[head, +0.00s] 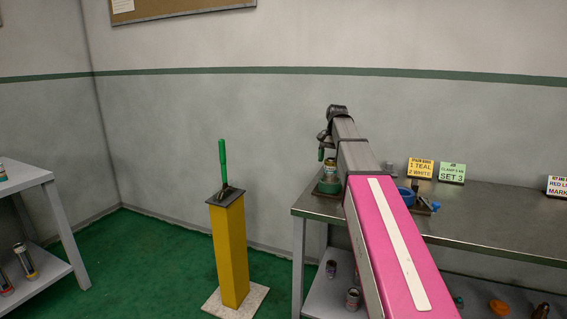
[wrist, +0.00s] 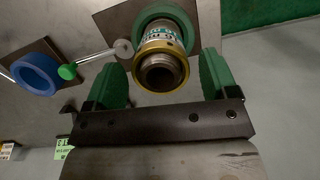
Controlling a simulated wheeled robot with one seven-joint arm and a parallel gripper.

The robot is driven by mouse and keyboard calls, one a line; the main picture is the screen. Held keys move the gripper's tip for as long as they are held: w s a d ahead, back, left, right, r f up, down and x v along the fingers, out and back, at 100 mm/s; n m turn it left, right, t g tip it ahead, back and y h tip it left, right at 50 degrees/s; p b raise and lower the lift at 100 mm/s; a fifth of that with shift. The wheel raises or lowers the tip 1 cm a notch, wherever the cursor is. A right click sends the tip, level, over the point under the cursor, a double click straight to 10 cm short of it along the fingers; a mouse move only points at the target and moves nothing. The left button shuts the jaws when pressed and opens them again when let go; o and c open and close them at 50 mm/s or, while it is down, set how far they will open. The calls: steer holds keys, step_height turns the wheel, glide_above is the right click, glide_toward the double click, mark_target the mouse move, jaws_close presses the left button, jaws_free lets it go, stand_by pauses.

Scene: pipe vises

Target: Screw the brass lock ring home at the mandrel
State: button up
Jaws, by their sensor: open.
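The brass lock ring (wrist: 182,51) sits around the upright threaded mandrel (wrist: 160,77), whose hollow end faces my wrist camera. Lettering shows on a pale band below the ring. The mandrel rises from a round green base (wrist: 150,13) and also shows in the head view (head: 330,170) at the bench's left end. My gripper (wrist: 163,72) is open, with one green finger pad on each side of the ring and mandrel. In the head view my gripper (head: 327,156) is over the mandrel, partly hidden by my arm.
A lever with a green knob (wrist: 67,72) sticks out left of the mandrel. A blue ring (wrist: 38,73) lies beyond it. Sign cards (head: 421,168) stand on the steel bench (head: 490,228). A yellow post (head: 231,250) with a green handle stands left, with open floor around it.

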steer(key=c, duration=0.9)
steer(key=m, duration=0.5)
steer(key=shift+t+y, duration=0.3)
steer(key=shift+t, duration=0.1)
steer(key=m, duration=0.4)
steer(key=shift+m+t, duration=0.3)
steer(key=shift+t, duration=0.1)
steer(key=o, duration=0.3)
steer(key=shift+m, duration=0.3)
steer(key=c, duration=0.8)
steer(key=shift+o, duration=0.2)
steer(key=m, duration=0.4)
steer(key=shift+t, duration=0.4)
steer(key=m, duration=0.4)
steer(key=shift+t, duration=0.4)
